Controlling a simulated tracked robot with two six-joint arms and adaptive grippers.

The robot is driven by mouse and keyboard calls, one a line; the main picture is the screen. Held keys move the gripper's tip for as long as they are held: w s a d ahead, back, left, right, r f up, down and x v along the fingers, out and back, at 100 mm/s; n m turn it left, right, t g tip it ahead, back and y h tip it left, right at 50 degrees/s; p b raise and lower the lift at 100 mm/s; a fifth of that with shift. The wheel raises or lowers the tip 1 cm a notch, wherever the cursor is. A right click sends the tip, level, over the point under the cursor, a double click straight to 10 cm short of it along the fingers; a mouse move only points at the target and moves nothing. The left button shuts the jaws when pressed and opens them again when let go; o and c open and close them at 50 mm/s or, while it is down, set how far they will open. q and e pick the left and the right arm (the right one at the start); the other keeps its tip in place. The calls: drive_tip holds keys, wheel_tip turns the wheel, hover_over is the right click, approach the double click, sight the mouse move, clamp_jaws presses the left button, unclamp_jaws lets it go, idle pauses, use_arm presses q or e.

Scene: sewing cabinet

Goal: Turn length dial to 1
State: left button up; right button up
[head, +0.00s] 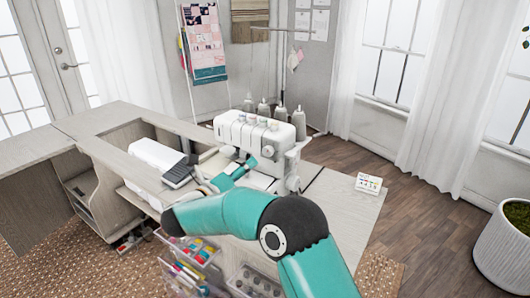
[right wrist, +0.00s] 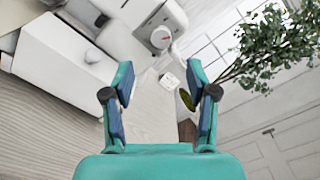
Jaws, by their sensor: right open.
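The white overlock machine (head: 255,135) stands on the cabinet top, with several thread cones behind it. My right gripper (head: 243,168) is at its front, its teal fingers close to the machine body; contact cannot be told. In the right wrist view my right gripper (right wrist: 163,92) is open, with nothing between its fingers. A round white dial or wheel (right wrist: 161,37) with a small red mark shows on the machine, beyond the fingertips. I cannot tell whether it is the length dial, and its setting is unreadable. My left gripper is not in view.
A white machine body (head: 158,158) sits in the cabinet opening to the left. A small white card (head: 369,183) lies on the right part of the top. Clear drawers (head: 187,262) with colourful supplies are below. A potted plant (head: 508,245) stands at far right.

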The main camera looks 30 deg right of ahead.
sight(266, 153)
drive_tip(key=p+x, duration=0.1)
drive_tip(key=x, duration=0.8)
drive_tip(key=shift+w+d+p, duration=0.1)
drive_tip(key=shift+d+p, duration=0.15)
drive_tip(key=shift+p, duration=0.05)
drive_tip(key=shift+c, duration=0.4)
clamp_jaws()
